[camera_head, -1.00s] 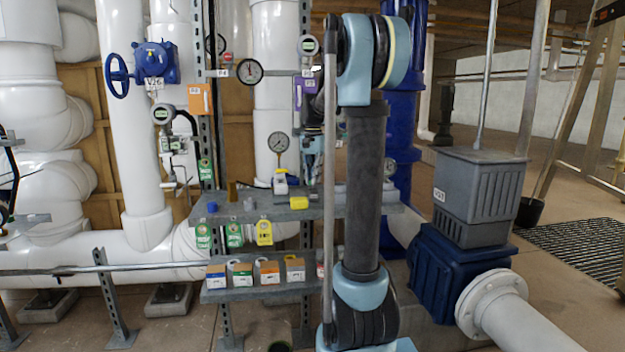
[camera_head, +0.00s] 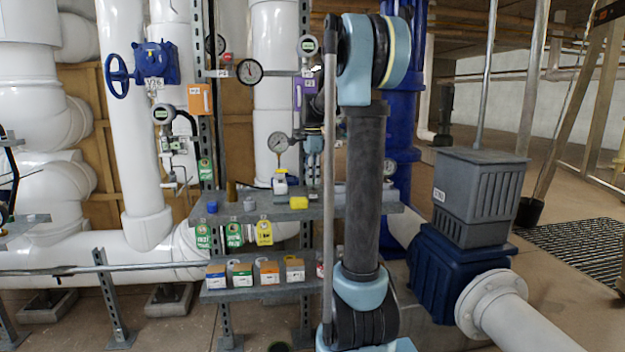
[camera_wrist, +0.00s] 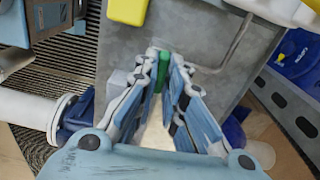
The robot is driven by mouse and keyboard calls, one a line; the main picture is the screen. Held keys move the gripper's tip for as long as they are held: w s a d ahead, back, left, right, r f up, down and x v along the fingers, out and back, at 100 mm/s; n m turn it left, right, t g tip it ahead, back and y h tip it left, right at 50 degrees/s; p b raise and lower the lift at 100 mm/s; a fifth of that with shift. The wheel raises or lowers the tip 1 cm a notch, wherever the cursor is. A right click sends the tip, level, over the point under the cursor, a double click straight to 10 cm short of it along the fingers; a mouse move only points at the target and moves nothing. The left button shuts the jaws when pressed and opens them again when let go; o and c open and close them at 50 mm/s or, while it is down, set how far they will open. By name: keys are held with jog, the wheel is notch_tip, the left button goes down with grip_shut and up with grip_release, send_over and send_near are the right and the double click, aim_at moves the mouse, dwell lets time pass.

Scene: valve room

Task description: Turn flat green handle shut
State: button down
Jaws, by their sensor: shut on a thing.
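The flat green handle (camera_wrist: 163,72) shows in the wrist view as a narrow green strip between the fingertips. My gripper (camera_wrist: 167,62) is shut on it, with one pale blue finger on each side. The handle's lower part and its valve are hard to make out. In the head view my gripper (camera_head: 314,146) is small and partly hidden beside my arm, above the grey shelf. I cannot make out the green handle in that view.
The grey shelf (camera_head: 270,210) carries a yellow block (camera_head: 299,203) and small parts. Colored boxes (camera_head: 268,272) stand on the lower shelf. A dial gauge (camera_head: 277,143) is close left of my gripper. A blue pipe (camera_head: 404,150) stands to the right.

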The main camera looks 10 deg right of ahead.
jog(key=shift+w+a+m, duration=0.1)
jog(key=shift+w+m, duration=0.05)
jog(key=shift+m, duration=0.25)
jog(key=c, duration=1.7)
grip_release()
jog(key=shift+r, duration=0.1)
notch_tip(320, 180, up, 12)
jog(key=shift+f, duration=0.15)
